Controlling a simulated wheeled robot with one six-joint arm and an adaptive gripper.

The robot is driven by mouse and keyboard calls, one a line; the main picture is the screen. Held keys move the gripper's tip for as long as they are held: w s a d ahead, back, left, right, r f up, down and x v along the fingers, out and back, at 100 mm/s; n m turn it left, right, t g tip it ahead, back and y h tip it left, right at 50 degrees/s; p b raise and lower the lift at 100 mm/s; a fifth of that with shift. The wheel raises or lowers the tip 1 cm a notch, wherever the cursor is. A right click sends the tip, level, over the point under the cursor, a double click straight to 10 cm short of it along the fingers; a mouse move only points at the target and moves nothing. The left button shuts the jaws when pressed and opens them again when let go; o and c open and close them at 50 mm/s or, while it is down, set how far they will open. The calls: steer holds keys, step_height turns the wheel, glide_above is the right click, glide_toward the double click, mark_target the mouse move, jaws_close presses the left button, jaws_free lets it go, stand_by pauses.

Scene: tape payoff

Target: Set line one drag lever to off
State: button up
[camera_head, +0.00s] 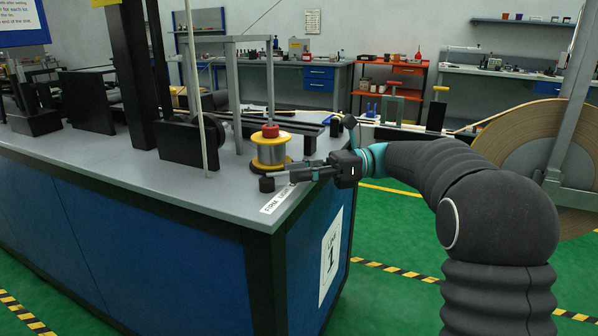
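The line one bench (150,190) has a grey top, blue panels and a "1" sign (330,255) on its end. Near its front corner stands a wire spool (270,150) with yellow flanges and a red cap. In front of the spool a black knob (267,184) sits on a short grey arm, which looks like the drag lever. A white label strip (280,200) beside it reads "FIRM LIGHT" with the rest hidden. My gripper (300,173) reaches in from the right, its fingers close to the lever arm. I cannot tell whether they touch it or how far apart they are.
A thin upright post (204,100) and a grey frame (233,85) stand left of the spool. Another dark round knob (350,121) shows behind my wrist. A large tan reel (535,150) stands at the right. Green floor (400,240) is clear beside the bench.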

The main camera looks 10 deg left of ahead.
steer(key=v, duration=0.7)
steer(key=shift+d, duration=0.15)
steer(key=shift+w, duration=0.1)
